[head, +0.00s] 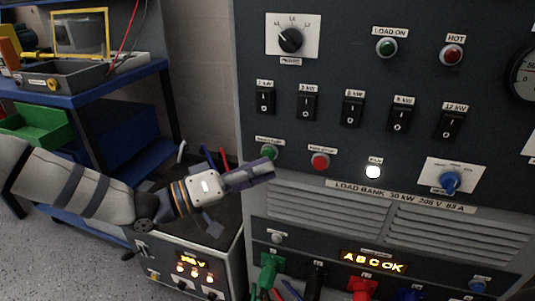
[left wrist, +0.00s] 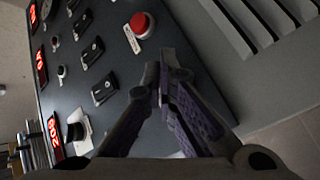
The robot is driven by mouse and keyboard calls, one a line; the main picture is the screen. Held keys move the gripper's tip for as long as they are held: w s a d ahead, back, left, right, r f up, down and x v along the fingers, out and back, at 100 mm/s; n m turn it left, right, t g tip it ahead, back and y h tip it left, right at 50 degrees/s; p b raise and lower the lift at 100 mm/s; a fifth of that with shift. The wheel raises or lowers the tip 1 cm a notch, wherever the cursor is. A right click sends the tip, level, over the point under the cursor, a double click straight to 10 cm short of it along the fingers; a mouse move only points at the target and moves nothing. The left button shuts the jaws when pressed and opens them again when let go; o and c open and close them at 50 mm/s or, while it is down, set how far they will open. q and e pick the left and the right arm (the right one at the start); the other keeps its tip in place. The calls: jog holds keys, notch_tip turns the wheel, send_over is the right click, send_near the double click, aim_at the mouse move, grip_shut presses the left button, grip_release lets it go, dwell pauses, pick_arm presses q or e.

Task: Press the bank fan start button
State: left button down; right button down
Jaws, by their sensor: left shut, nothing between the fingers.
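The load bank front panel (head: 340,60) fills the right of the head view. A green button (head: 270,152) with a small, hard-to-read label sits at its lower left; it appears to be the fan start button. A red button (head: 320,160) sits to its right, and a lamp labelled FAN (head: 373,172) glows white. My left gripper (head: 268,172) is shut and empty, its tips just below the green button in the picture; whether they touch the panel I cannot tell. In the left wrist view, the closed fingers (left wrist: 162,75) point at a dark panel. My right gripper is not in view.
A row of black rocker switches (head: 353,110) and a rotary knob (head: 290,40) sit above. A blue knob (head: 450,182) is at the right. A lower unit with an orange display (head: 193,261) stands beneath my left arm. A blue shelf (head: 90,88) is at the left.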

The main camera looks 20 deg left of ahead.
pick_arm(q)
jog(key=shift+s, duration=0.4)
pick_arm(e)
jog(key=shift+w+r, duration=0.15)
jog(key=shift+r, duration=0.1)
